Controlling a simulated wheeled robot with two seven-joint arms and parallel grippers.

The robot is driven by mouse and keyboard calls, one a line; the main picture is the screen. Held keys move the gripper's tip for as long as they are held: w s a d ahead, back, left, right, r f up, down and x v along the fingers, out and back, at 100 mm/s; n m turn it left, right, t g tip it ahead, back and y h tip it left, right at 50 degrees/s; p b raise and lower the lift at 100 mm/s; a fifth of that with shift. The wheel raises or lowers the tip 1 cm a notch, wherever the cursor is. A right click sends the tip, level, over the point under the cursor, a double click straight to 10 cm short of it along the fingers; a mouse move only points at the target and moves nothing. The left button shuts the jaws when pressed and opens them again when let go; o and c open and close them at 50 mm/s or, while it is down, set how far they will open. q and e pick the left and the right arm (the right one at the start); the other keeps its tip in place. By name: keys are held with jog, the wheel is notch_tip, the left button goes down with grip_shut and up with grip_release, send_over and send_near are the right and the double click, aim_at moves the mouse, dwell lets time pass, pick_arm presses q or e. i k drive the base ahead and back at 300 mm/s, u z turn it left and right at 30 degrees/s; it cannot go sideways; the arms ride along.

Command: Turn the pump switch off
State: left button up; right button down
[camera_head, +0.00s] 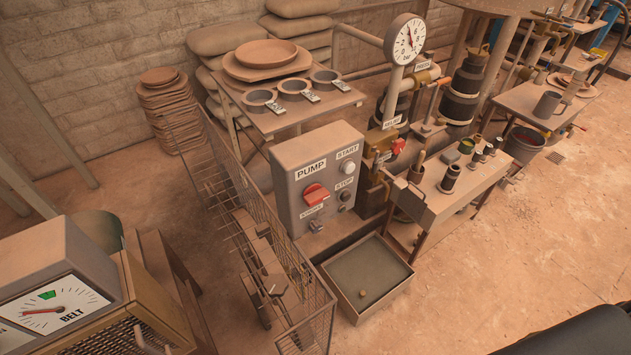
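The pump switch (316,194) is a red rotary knob on the front of a grey control box (290,165). Its handle looks tilted, but the small label below it is too small to read, so I cannot tell its setting. A PUMP label (311,170) sits above the knob. To the right are a pale START button (347,167) and a dark STOP button (344,196). Neither of my grippers shows in the head view, and nothing touches the switch.
A wire mesh guard (318,305) stands left of the box and in front. A shallow tray (397,291) lies on the floor below it. A pressure gauge (405,38) and pipes stand behind right. A bench (440,207) with small items is at the right. Open floor lies at lower right.

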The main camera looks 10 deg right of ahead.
aim_at(314, 193)
jog(key=u, duration=1.75)
jog(key=k, duration=1.75)
jog(key=z, duration=2.35)
